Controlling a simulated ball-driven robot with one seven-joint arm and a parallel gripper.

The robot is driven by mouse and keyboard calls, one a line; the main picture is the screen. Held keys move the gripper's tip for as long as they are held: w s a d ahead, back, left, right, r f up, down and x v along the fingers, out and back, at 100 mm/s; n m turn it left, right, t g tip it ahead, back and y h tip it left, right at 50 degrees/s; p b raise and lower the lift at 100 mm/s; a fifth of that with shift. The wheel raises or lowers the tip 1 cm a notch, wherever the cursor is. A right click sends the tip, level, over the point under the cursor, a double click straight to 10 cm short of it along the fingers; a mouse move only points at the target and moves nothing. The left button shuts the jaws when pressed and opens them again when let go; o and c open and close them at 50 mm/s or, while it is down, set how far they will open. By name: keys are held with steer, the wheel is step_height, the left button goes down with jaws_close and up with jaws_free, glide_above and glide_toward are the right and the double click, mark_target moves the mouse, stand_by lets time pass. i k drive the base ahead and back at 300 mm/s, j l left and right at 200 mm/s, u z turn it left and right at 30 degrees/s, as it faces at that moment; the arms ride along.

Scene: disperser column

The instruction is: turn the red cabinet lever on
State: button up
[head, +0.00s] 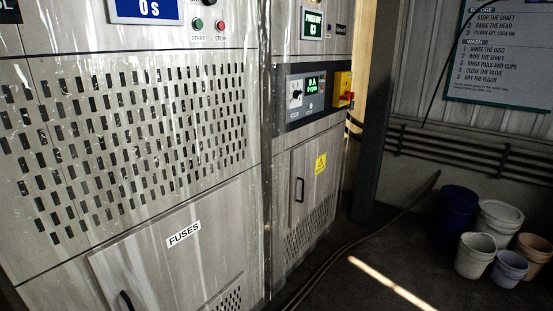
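The red cabinet lever (346,99) is small in the head view. It sits on a yellow switch box (342,84) at the right edge of the farther grey cabinet, beside a dark control panel (307,95). The lever seems to stick out to the right at the lower part of the box. Its exact position, on or off, is too small to tell. My gripper is not in view, and no part of my arm shows near the lever.
A nearer cabinet (150,130) with vents and a FUSES door fills the left. A dark post (371,150) stands right of the farther cabinet. A cable (370,237) runs along the floor. Several buckets (475,255) stand at the right. Some floor between is clear.

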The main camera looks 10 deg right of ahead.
mark_target(347, 95)
steer(key=i+l+z, duration=0.2)
steer(key=i+z, duration=0.65)
steer(key=i, duration=0.2)
steer(key=i+j+z, duration=0.15)
steer(key=i+z, duration=0.3)
steer(key=i+l+u, duration=0.15)
steer(key=i+u, duration=0.15)
steer(key=i, duration=0.2)
steer(key=i+l+u, duration=0.3)
steer(key=i, duration=0.25)
